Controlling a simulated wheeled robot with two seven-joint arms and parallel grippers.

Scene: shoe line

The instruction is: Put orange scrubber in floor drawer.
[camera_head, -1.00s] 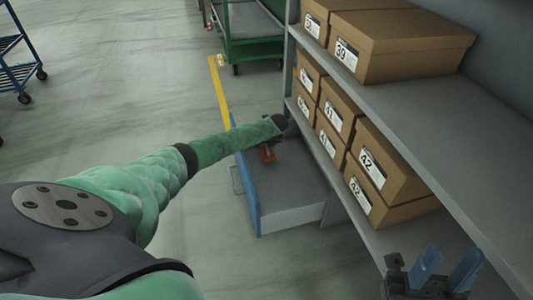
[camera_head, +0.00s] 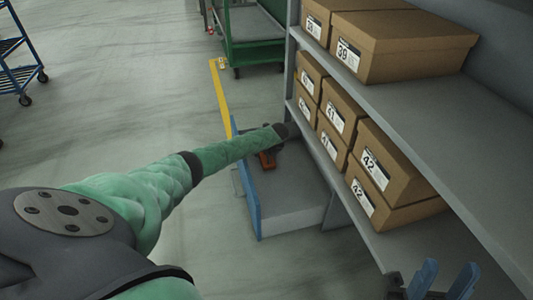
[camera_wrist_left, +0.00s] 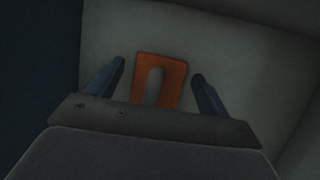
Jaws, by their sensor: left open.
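The orange scrubber (camera_wrist_left: 176,75) is a flat orange block with a pale slot-like middle. In the left wrist view it lies between my left gripper's (camera_wrist_left: 158,71) two fingers, with a gap on each side, against the pale floor of the drawer. In the head view a bit of the scrubber (camera_head: 267,160) shows under the end of my left arm. The floor drawer (camera_head: 247,192), with a blue front and grey inside, stands open at the shelf's foot. My left gripper is open, low over the drawer. My right gripper (camera_head: 441,284) is open and empty at the lower right, partly cut off.
A grey shelf (camera_head: 500,115) with several brown shoe boxes (camera_head: 408,45) rises right of the drawer. A green cart (camera_head: 250,50) stands behind, and a blue cart (camera_head: 20,72) at the far left. The floor left of the drawer is clear, with a yellow line (camera_head: 220,95).

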